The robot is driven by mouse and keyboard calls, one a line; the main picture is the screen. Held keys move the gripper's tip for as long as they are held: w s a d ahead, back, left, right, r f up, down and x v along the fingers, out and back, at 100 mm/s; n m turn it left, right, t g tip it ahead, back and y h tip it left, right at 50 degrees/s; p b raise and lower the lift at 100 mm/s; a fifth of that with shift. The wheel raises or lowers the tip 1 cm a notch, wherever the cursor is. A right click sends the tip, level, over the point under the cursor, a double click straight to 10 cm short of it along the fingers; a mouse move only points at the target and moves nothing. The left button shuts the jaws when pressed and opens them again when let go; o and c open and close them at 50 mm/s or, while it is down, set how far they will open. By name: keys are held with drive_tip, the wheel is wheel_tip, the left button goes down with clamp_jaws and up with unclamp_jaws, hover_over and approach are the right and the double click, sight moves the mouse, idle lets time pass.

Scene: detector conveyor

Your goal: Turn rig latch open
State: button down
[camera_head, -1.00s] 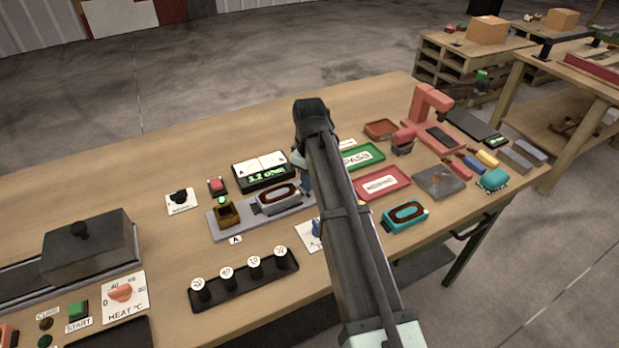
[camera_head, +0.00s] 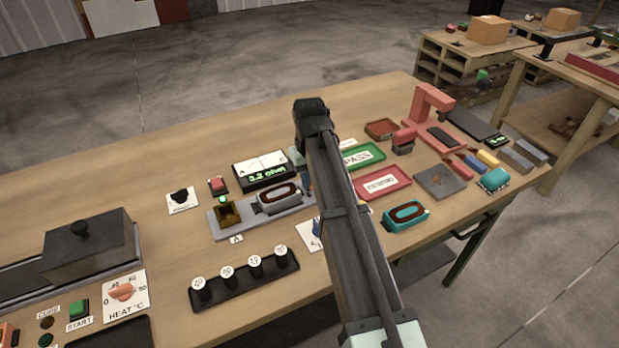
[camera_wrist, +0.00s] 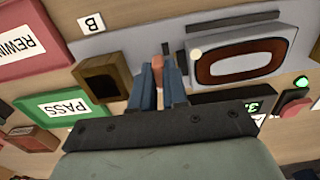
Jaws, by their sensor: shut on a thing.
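The grey test rig (camera_head: 222,229) lies on the bench with a detector (camera_head: 280,199) in it, a grey block with a red-brown oval. In the wrist view the detector (camera_wrist: 240,55) lies to the right of my gripper (camera_wrist: 158,78). The blue fingers stand on either side of a small orange-brown piece, apparently the rig latch (camera_wrist: 157,66), and are shut on it. Most of the latch is hidden between the fingers. In the head view my arm covers the fingertips and the latch. A brown socket (camera_wrist: 104,78) near label B is left of the fingers.
A meter (camera_head: 263,170) with a green readout stands behind the rig. The green PASS tray (camera_head: 360,157) and red rework tray (camera_head: 382,182) lie to the right.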

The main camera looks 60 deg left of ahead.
drive_tip(key=shift+a, duration=0.1)
drive_tip(key=c, duration=1.1)
unclamp_jaws()
drive_tip(key=shift+c, duration=0.2)
wheel_tip(320, 180, up, 14)
drive_tip(key=shift+f, duration=0.1)
